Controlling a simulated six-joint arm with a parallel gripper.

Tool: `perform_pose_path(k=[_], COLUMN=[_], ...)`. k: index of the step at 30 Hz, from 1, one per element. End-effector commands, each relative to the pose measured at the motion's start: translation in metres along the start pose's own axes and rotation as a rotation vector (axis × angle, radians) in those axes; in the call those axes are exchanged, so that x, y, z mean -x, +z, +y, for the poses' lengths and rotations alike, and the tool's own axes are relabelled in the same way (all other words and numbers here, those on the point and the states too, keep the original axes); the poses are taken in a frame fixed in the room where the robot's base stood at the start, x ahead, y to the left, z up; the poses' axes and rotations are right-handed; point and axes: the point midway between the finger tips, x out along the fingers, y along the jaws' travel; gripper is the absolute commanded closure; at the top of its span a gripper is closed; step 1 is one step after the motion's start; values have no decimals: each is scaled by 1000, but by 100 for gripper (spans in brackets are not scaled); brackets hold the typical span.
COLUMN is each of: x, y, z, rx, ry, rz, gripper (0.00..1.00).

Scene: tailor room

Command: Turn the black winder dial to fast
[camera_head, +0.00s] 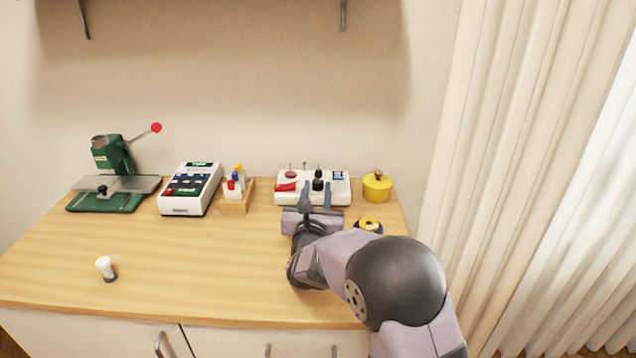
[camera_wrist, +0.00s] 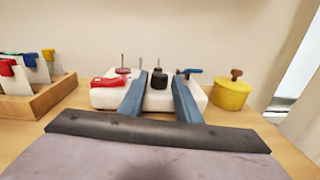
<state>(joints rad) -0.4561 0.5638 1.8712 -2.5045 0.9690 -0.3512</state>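The white winder (camera_head: 341,191) stands at the back right of the table, and it also shows in the wrist view (camera_wrist: 104,97). Its black dial (camera_head: 318,184) stands up from the top near the middle; in the wrist view the dial (camera_wrist: 159,79) appears between my two fingers. My gripper (camera_head: 317,187) is open, its blue fingers pointing at the winder from the front. In the wrist view my gripper (camera_wrist: 160,82) has a finger on each side of the dial, with gaps visible. I cannot tell whether the fingertips reach it. No dial markings are readable.
On the winder are a red lever (camera_wrist: 108,81), a blue lever (camera_wrist: 190,71) and thin pins. A yellow pot (camera_head: 377,188) stands close right. A wooden holder (camera_head: 236,203), a calculator-like device (camera_head: 190,190) and a green press (camera_head: 112,170) are left. The front left table is mostly clear.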

Motion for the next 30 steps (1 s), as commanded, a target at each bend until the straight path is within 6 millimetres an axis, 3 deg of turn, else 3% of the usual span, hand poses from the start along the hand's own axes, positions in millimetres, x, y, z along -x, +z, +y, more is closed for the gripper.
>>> perform_pose_path(k=[9,21,25,30], x=[-30,-36,-35,-36], y=[0,0,0,-1], z=[0,0,0,0], rx=[0,0,0,-1], ry=[-1,0,0,3], rz=[0,0,0,-1], gripper=[70,70,98,100])
